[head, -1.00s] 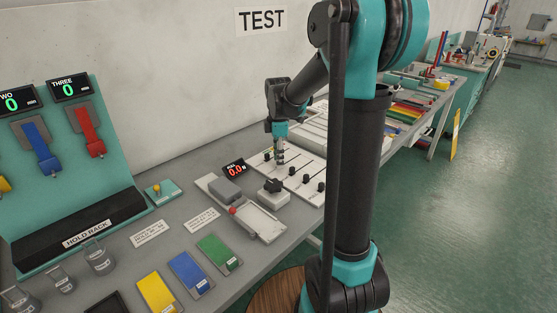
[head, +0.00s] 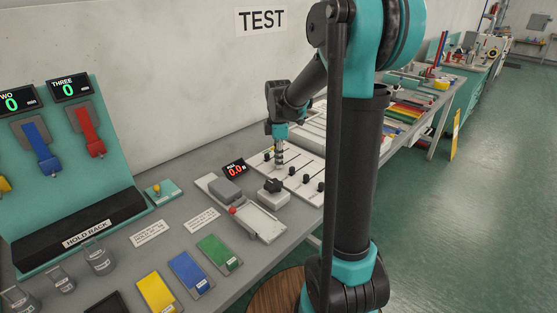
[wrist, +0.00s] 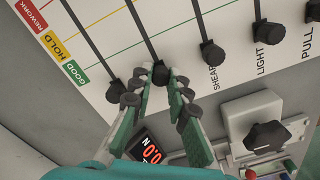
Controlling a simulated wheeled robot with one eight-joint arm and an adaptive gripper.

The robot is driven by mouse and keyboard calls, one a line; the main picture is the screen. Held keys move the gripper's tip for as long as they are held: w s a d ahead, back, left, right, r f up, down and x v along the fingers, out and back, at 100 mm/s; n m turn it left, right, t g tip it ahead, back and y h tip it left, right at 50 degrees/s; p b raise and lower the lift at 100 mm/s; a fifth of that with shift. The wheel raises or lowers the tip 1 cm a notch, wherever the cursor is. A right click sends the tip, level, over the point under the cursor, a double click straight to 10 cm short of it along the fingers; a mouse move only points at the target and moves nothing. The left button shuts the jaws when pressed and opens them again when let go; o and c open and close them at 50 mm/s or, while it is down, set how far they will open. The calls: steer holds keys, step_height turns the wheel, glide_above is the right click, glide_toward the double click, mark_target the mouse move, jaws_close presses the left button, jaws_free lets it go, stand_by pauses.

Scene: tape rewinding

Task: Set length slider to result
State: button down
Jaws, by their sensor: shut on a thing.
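The white slider panel (wrist: 140,30) has several black knobs in dark slots, with coloured lines marked REWORK, HOLD and GOOD. My gripper (wrist: 162,76) is shut on a slider knob (wrist: 160,73), second from the left in the wrist view. This knob sits at the GOOD end of its slot. Its label is hidden by my fingers, so I cannot read whether it is the length slider. A free knob (wrist: 115,91) is to its left. The SHEAR knob (wrist: 212,54) and LIGHT knob (wrist: 263,34) are to its right. In the head view my gripper (head: 280,163) is down at the panel (head: 308,172).
A small display (head: 235,169) reads 0.0. A grey device with a black rotary knob (head: 273,186) stands close beside the panel. Coloured sample plates (head: 219,252) and a hold rack (head: 80,230) are further left on the bench.

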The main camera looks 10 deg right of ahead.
mark_target(293, 158)
steer(key=shift+w, duration=0.1)
steer(key=w+d, duration=0.1)
steer(key=d, duration=0.1)
steer(key=w+d, duration=0.3)
steer(key=d, duration=0.1)
steer(key=shift+w+d, duration=0.25)
steer(key=shift+w, duration=0.05)
steer(key=c, duration=1.4)
jaws_free()
steer(key=shift+c, duration=0.2)
step_height(293, 158, up, 12)
